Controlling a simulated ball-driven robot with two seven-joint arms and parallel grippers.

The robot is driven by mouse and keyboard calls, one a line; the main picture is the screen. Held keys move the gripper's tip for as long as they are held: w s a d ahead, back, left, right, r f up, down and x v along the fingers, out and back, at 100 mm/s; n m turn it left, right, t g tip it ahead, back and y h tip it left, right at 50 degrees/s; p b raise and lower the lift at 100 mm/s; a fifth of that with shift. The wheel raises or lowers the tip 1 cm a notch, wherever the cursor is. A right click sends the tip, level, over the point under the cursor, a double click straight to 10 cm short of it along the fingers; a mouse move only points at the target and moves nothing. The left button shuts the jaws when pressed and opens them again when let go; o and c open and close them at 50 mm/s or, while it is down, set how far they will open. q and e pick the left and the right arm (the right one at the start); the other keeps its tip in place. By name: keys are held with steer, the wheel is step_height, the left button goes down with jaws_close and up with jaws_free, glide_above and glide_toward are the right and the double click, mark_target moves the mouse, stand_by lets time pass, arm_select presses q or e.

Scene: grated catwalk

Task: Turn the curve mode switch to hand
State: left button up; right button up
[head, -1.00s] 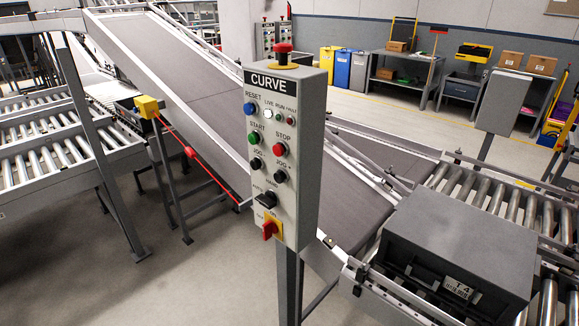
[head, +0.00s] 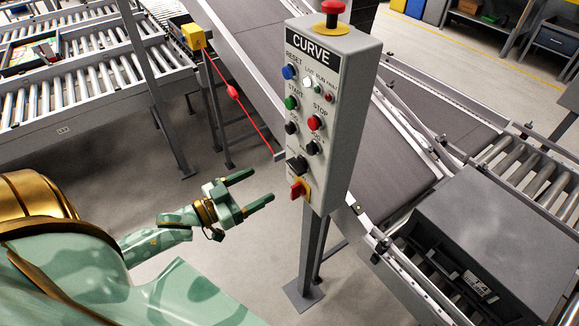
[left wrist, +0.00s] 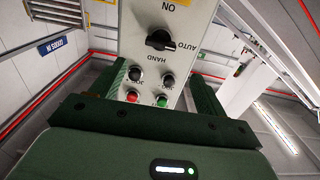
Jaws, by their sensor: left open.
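The grey CURVE control box (head: 335,130) stands on a post. Its black mode switch (head: 295,165) sits low on the face, just above the red rotary handle (head: 298,189). In the left wrist view the panel appears upside down. The black mode switch (left wrist: 160,40) shows there with AUTO and HAND lettering beside it; its knob bar lies roughly sideways, and I cannot tell its exact setting. My left gripper (head: 262,185) is open and empty, left of the box's lower part and apart from it. In the wrist view its green fingers spread either side of the panel. My right gripper is not in view.
A sloping belt (head: 400,150) runs behind the box. A red pull cord (head: 235,92) hangs from a yellow unit (head: 190,37) at left. The floor around the post (head: 307,250) is clear.

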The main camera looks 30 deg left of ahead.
mark_target(292, 167)
arm_select(q)
steer(key=x, duration=1)
steer(key=c, duration=1)
